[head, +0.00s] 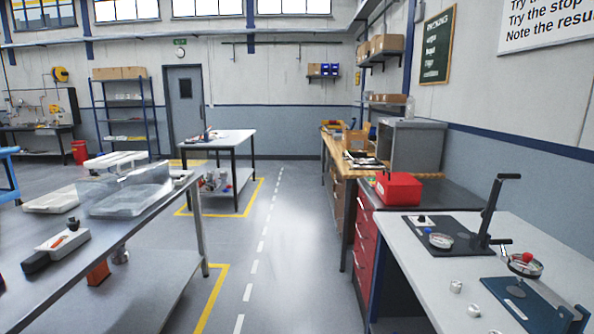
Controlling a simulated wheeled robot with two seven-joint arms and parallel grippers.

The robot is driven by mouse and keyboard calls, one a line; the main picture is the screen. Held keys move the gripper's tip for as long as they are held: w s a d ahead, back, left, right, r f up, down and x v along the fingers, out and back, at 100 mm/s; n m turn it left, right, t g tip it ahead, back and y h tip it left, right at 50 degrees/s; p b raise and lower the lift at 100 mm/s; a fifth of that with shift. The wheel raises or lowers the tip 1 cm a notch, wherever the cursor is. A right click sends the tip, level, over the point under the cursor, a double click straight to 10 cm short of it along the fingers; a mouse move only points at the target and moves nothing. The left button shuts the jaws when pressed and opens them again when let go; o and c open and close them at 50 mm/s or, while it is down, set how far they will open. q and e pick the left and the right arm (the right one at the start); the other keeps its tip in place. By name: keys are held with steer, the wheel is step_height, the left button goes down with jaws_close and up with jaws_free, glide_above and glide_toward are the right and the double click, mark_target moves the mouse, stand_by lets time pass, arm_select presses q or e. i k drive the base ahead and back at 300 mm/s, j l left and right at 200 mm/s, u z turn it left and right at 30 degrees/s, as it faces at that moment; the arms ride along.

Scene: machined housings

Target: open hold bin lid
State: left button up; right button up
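A red box (398,188) sits on the dark top of the red drawer cabinet (364,250), right of the middle. Its top looks closed, but it is small and I cannot make out a separate lid edge. A clear, see-through bin (130,198) stands on the metal table at the left, with a slanted clear panel (148,172) at its back; I cannot tell whether that panel is a lid. No label shows which of these is the hold bin. Neither of my grippers is in view.
The white bench (420,262) at right holds a black lever press (487,215), a dial gauge (440,240), small metal parts and a blue plate (515,298). The metal table (150,213) at left carries trays. A clear floor aisle (275,255) runs between them.

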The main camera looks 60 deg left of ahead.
mark_target(398, 175)
steer(key=j+u, duration=0.3)
steer(key=i+j+u, duration=0.25)
steer(key=j, duration=0.15)
steer(key=j+u, duration=0.3)
steer(key=i+j+u, duration=0.25)
steer(key=j, duration=0.15)
steer(key=i+j+z, duration=0.4)
steer(key=j, duration=0.25)
steer(key=i+j+z, duration=0.15)
steer(key=i+j, duration=0.15)
steer(key=i+j+z, duration=0.2)
steer(key=j, duration=0.25)
